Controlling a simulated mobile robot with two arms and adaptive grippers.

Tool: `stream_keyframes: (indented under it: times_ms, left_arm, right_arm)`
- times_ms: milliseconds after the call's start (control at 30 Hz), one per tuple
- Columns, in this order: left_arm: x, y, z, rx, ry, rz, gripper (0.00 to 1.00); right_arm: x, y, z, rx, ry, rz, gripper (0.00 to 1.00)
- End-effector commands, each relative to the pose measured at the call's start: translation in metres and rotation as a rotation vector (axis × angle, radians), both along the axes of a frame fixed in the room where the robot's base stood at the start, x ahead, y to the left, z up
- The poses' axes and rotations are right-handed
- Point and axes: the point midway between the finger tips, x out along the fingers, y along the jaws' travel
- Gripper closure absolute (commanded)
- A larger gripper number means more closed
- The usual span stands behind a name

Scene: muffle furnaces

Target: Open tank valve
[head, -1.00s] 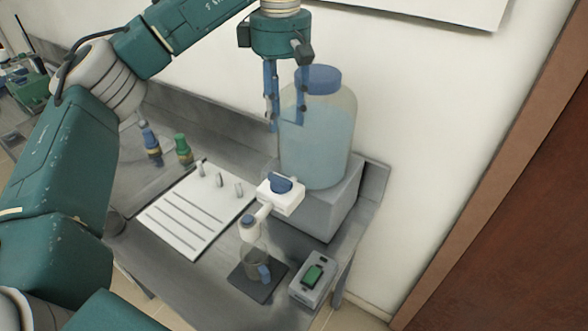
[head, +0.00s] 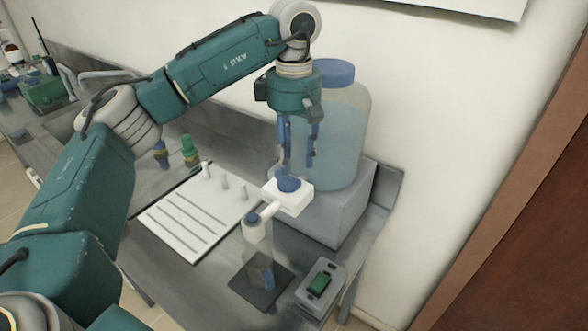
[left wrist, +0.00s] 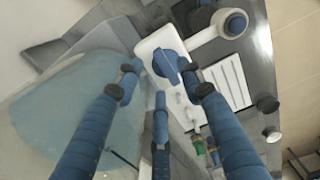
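The tank (head: 342,135) is a large translucent jug of bluish liquid with a blue cap, on a grey block. At its lower front is a white valve body (head: 297,203) with a blue valve knob (head: 289,184); a white spout arm reaches forward from it. In the left wrist view the blue knob (left wrist: 166,66) lies just beyond the fingertips. My left gripper (head: 297,168) points down above the knob with its blue fingers apart, holding nothing. Whether a fingertip touches the knob is unclear. My right gripper is not in view.
A clear vessel (head: 259,268) stands on a dark pad under the spout. A white slotted board (head: 196,215) and green-capped bottle (head: 189,152) are left. The wall is close behind.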

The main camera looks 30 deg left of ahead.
Motion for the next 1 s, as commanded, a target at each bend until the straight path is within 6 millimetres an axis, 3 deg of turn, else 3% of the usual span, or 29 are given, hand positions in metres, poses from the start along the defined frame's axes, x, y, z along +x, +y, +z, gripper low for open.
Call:
stream_keyframes:
  times_ms: [300,633,667,833,1000]
  left_arm:
    - [0.0,0.0,-0.041,0.001,0.002,0.001,0.61]
    - [0.0,0.0,-0.047,0.001,0.0,0.001,0.61]
    - [0.0,0.0,-0.046,0.001,0.0,0.001,0.63]
    - [0.0,0.0,-0.046,0.0,0.0,0.001,0.97]
    - [0.0,0.0,-0.046,0.001,0.0,0.0,1.0]
  right_arm:
    - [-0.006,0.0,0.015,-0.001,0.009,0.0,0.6]
    - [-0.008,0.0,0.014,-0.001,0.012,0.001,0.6]
    - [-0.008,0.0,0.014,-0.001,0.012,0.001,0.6]
    - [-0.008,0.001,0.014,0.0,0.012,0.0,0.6]
    - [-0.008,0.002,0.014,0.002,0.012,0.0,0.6]
